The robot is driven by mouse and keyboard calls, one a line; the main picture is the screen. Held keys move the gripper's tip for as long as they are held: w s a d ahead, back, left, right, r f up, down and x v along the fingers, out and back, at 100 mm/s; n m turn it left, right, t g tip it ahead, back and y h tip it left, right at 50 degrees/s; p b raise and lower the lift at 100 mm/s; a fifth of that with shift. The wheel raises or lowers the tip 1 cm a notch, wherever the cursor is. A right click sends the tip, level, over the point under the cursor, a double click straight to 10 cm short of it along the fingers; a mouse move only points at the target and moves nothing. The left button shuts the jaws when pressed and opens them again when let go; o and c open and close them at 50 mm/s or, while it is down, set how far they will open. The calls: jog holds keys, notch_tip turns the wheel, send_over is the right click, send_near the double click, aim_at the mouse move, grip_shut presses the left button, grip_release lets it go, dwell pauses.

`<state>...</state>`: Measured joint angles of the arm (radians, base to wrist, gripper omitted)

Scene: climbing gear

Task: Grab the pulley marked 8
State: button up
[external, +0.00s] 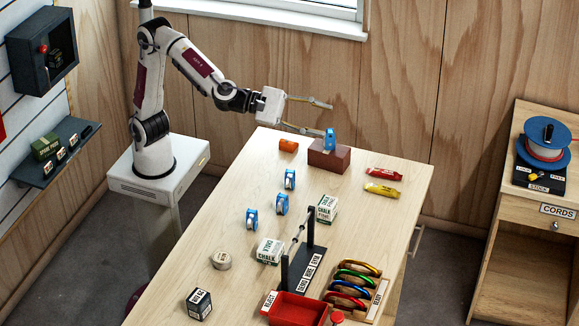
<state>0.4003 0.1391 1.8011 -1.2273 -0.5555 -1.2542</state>
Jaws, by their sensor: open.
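One blue pulley (330,139) stands upright on a red-brown block (329,156) at the far end of the table. More blue pulleys stand on the table to the lower left: one (290,180), another (282,204) and a third (253,219). Their markings are too small to read, so I cannot tell which is marked 8. My gripper (328,120) is open and empty, its fingers spread and pointing right. In the picture its lower fingertip is right by the top of the pulley on the block; I cannot tell whether they touch.
An orange cylinder (289,146) lies left of the block; red (384,174) and yellow (382,190) packets lie right. Chalk boxes (327,207), a dark bar stand (303,262), a carabiner rack (378,299) and a red tray (298,309) fill the near part. The left table side is mostly clear.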

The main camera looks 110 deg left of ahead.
notch_tip(320, 180, down, 6)
jog(key=w+n+g+y, duration=0.2)
jog(key=n+y, duration=0.2)
jog(key=n, duration=0.3)
jog(key=n+g+y, duration=0.7)
jog(key=n+g, duration=0.5)
jog(key=n, duration=0.4)
send_near(282, 203)
jog(key=a+r, duration=0.2)
jog(key=shift+a+f, duration=0.15)
jog(key=shift+a, duration=0.1)
jog(key=shift+x, duration=1.25)
jog(key=shift+f, duration=0.1)
jog(key=shift+a, duration=0.1)
